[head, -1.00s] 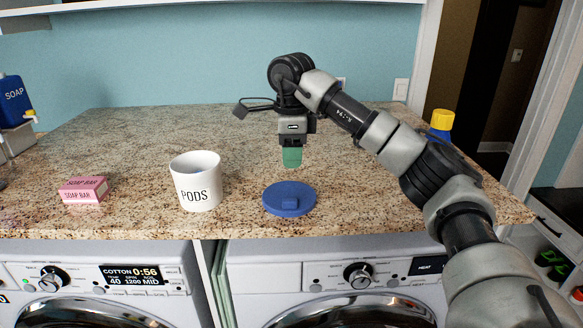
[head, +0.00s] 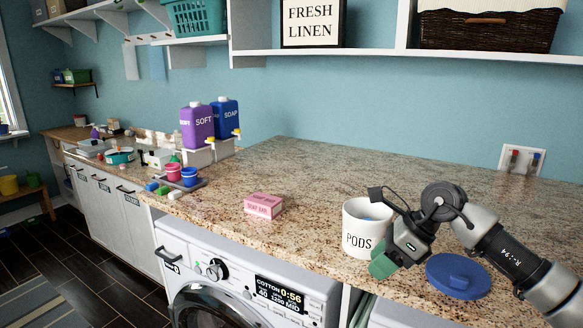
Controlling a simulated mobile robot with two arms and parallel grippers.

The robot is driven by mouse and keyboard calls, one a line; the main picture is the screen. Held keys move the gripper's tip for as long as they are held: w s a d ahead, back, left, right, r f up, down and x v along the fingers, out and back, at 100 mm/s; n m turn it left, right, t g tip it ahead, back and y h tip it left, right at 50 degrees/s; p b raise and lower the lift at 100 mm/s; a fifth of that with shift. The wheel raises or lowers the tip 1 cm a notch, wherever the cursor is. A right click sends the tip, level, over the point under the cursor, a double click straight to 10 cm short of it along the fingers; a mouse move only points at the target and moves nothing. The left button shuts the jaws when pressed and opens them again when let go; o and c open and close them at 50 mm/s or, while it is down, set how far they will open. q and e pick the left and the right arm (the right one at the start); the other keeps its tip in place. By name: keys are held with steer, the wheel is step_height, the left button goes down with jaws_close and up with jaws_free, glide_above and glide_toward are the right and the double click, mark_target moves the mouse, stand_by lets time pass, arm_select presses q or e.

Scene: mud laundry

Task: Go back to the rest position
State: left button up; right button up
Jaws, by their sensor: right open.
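My right gripper (head: 384,266) comes in from the right, over the front part of the granite counter (head: 300,170). Its green fingertips point down and to the left, in front of the white PODS canister (head: 357,240), and hide part of its right side. The canister stands upright without a lid, and its inside shows at the top. A round blue lid (head: 458,277) lies flat on the counter to the right of the gripper, apart from the canister. The gripper is open and I see nothing between its fingers. My left gripper is not in view.
A pink soap bar box (head: 263,205) lies left of the canister. Purple SOFT (head: 197,127) and blue SOAP (head: 226,118) jugs stand farther left, near small red and blue cups. A shelf (head: 350,53) runs above the counter. Washers stand below. The counter's back middle is clear.

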steer(key=s+a+r+m+t+y, duration=0.1)
steer(key=s+a+m+t+y, duration=0.25)
steer(key=a+m+y, duration=0.3)
steer(key=s+a+r+m+t+y, duration=0.1)
steer(key=s+a+m+t+y, duration=0.1)
steer(key=a+m+t+y, duration=0.45)
steer(key=s+d+f+m+t+h, duration=0.15)
steer(key=d+f+m+h, duration=0.25)
steer(key=f+m+h, duration=0.45)
steer(key=s+d+f+m+t+h, duration=0.1)
steer(key=s+d+f+m+h, duration=0.3)
steer(key=m, duration=0.7)
steer(key=s+d+f+m+t+h, duration=0.1)
steer(key=s+d+f+m+h, duration=0.1)
steer(key=d+f+m+h, duration=0.6)
steer(key=s+f+m+g, duration=0.35)
steer(key=s+g, duration=0.25)
steer(key=s, duration=0.4)
steer(key=s+f+m+g, duration=0.3)
steer(key=s+m+g, duration=0.15)
steer(key=s, duration=0.55)
step_height(320, 180, down, 28)
steer(key=s+n+g, duration=0.1)
steer(key=s+g, duration=0.1)
steer(key=s+d+f+g, duration=0.1)
steer(key=s+d+f, duration=0.1)
steer(key=s+f, duration=1.2)
steer(key=shift+s+f, duration=0.3)
steer(key=shift+s, duration=0.15)
